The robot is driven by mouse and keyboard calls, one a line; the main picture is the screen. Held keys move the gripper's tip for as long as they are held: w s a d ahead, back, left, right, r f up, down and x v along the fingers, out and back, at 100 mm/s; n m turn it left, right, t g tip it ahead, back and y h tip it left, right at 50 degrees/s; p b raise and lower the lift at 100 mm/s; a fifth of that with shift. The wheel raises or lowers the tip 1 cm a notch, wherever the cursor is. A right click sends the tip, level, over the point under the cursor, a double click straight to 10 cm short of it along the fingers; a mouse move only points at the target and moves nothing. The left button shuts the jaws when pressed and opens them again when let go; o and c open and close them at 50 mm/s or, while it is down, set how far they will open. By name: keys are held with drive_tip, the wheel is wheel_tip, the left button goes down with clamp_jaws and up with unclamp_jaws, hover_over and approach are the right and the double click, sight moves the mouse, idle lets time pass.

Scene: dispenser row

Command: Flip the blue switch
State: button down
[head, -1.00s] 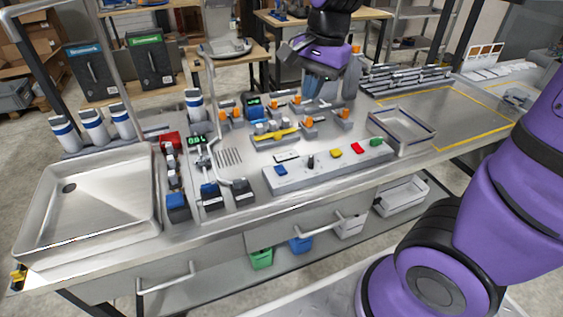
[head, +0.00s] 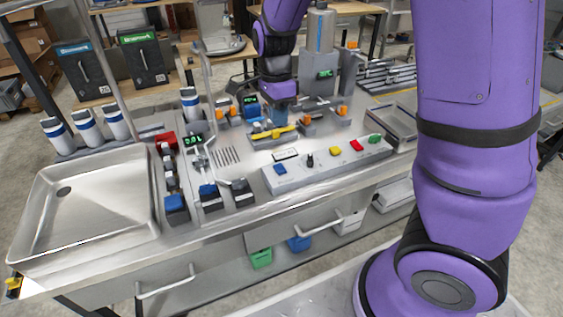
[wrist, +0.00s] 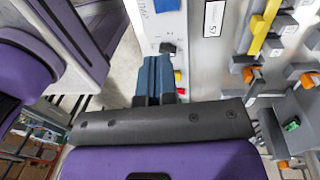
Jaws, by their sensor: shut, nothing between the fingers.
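The blue switch (head: 280,169) sits at the left end of the pale control panel (head: 320,167) on the bench. My gripper (head: 283,116) is in the air behind the panel, above the area of the yellow bar, and apart from the switch. In the wrist view its blue-grey fingers (wrist: 153,78) are together with nothing between them. They overlap the view of the panel (wrist: 160,22) near a black knob (wrist: 168,47).
A black knob (head: 310,160), a yellow switch (head: 335,150), a red switch (head: 356,145) and a green switch (head: 375,139) share the panel. A yellow bar (head: 273,133) lies behind it among orange-tipped fixtures. A sink (head: 60,235) is at left.

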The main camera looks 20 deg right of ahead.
sight(280, 167)
drive_tip(key=shift+f, duration=0.1)
drive_tip(key=f, duration=0.4)
drive_tip(key=s+f, duration=0.1)
drive_tip(key=f, duration=0.8)
drive_tip(key=shift+s, duration=0.3)
drive_tip(key=shift+f, duration=0.35)
drive_tip(key=shift+s+f, duration=0.15)
drive_tip(key=shift+s, duration=0.05)
drive_tip(key=shift+w, duration=0.1)
drive_tip(key=shift+w, duration=0.75)
drive_tip(key=shift+r, duration=0.3)
